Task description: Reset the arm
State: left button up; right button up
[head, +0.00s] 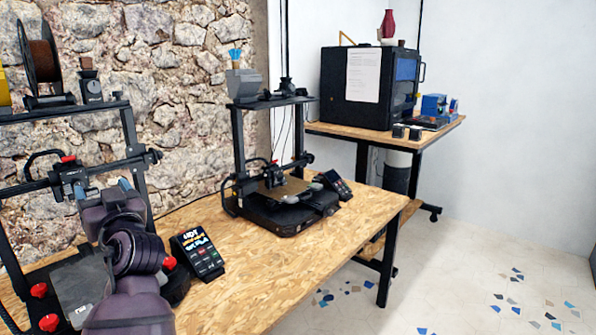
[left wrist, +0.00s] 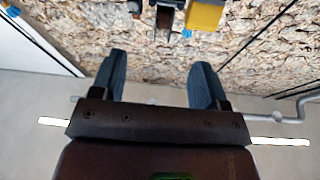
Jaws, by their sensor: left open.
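My left arm (head: 130,245) comes in at the lower left of the head view, in front of the near 3D printer (head: 75,178). Its dark links cover part of that printer's bed. In the left wrist view my left gripper (left wrist: 158,70) is open, with its two blue-grey fingers well apart and nothing between them. That view looks toward the stone wall (left wrist: 240,45) and a grey ceiling or upper surface. My right gripper is in neither view.
A second printer (head: 285,205) and a control screen (head: 198,254) stand on the wooden table (head: 270,265). A black enclosed printer (head: 350,95) stands on a farther table (head: 345,131). Open floor (head: 470,260) lies to the right.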

pick_arm(q)
jog(key=d+f+m+t+h, duration=0.4)
jog(key=d+f+m+h, duration=0.4)
jog(key=f+h, duration=0.25)
jog(key=s+d+f+m+g+h+p, duration=0.15)
jog(key=s+f+h, duration=0.3)
jog(key=f, duration=0.55)
jog(key=s+f+g, duration=0.3)
jog(key=s+f, duration=0.8)
jog(key=s, duration=0.3)
jog(key=s+a+f+g, duration=0.1)
jog(key=s+f+g, duration=0.2)
jog(key=s+f, duration=0.8)
jog(key=s, duration=0.3)
jog(key=shift+s+a+f+h+p, duration=0.15)
jog(key=shift+s+f+h+p, duration=0.15)
jog(key=shift+s+p, duration=0.1)
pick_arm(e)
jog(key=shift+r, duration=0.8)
pick_arm(q)
jog(key=shift+g, duration=0.25)
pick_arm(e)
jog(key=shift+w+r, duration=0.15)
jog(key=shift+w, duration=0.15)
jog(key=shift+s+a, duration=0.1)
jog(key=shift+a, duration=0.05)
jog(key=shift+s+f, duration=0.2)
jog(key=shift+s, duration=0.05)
